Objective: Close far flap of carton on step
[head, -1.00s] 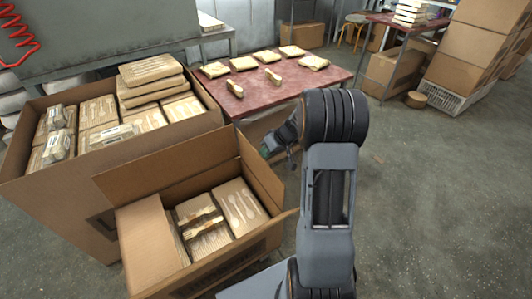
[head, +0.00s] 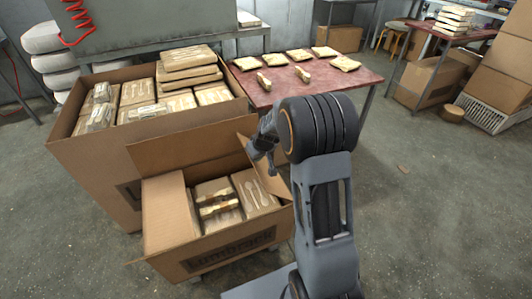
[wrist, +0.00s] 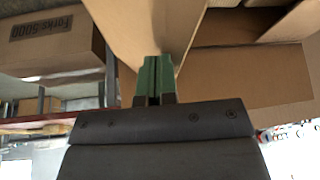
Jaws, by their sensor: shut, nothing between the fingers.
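The open carton (head: 230,244) sits low in front of me in the head view, with packs of wooden cutlery inside. Its far flap (head: 180,152) stands up, leaning back towards the larger carton behind. My gripper (head: 270,168) is over the carton's far right corner, beside the far flap's right end. In the wrist view my gripper's green fingers (wrist: 154,80) are shut and empty, close to a cardboard panel (wrist: 145,28); I cannot tell whether they touch it.
A larger open carton (head: 95,170) full of packs stands directly behind and left. A red-topped table (head: 345,82) with several packs is behind my arm. Stacked boxes (head: 510,70) stand at the far right.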

